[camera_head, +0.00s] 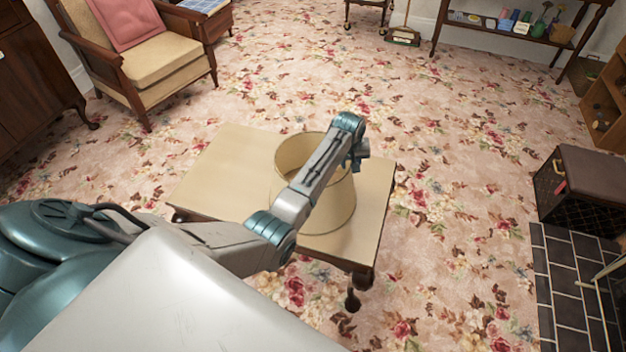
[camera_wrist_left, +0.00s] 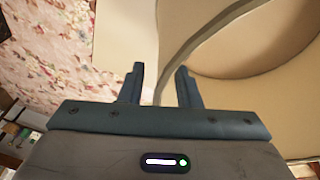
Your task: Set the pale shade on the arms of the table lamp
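The pale shade (camera_head: 337,208) stands upright on the low table (camera_head: 225,170) in the head view, its round open top facing up. My left arm crosses in front of the shade and hides part of it. My left gripper (camera_head: 357,160) is at the far right side of the shade's rim, mostly hidden behind the wrist. In the left wrist view my left gripper (camera_wrist_left: 160,72) has its fingers apart. The shade's curved rim (camera_wrist_left: 205,32) runs down into the gap between them, with no clear contact. The table lamp is not visible. My right gripper is out of view.
A wooden armchair (camera_head: 160,60) with a pink cushion stands at the back left. A dark case (camera_head: 580,185) sits by the tiled hearth (camera_head: 568,275) on the right. A shelf table (camera_head: 520,30) with small items is at the back. Flowered carpet is clear around the table.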

